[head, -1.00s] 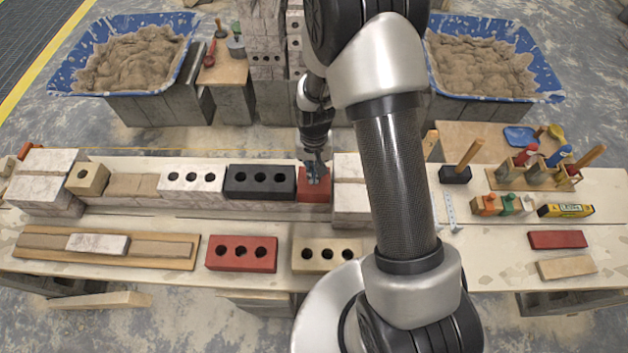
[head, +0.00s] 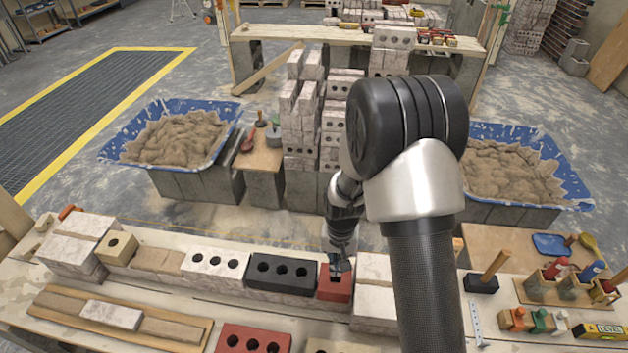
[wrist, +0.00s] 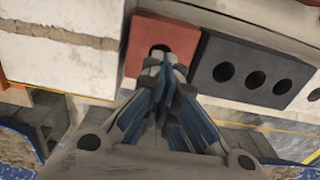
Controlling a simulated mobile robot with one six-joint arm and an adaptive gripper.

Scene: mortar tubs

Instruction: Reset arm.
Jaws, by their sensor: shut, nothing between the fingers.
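My gripper (head: 336,264) is shut and empty. In the head view it points down just above the small red brick (head: 334,288) at the right end of the brick row. In the wrist view its closed fingers (wrist: 165,72) overlap the red brick (wrist: 150,35), beside the brick's one visible hole. I cannot tell whether the fingertips touch the brick. My arm comes down from the right in the head view and hides part of the bench behind it.
The row also holds a black brick (head: 281,274) and a white three-holed brick (head: 214,266). A pale block stack (head: 374,290) stands right of the red brick. Mortar tubs (head: 232,148) and tall brick stacks (head: 300,115) stand behind. A hammer (head: 482,283) lies at right.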

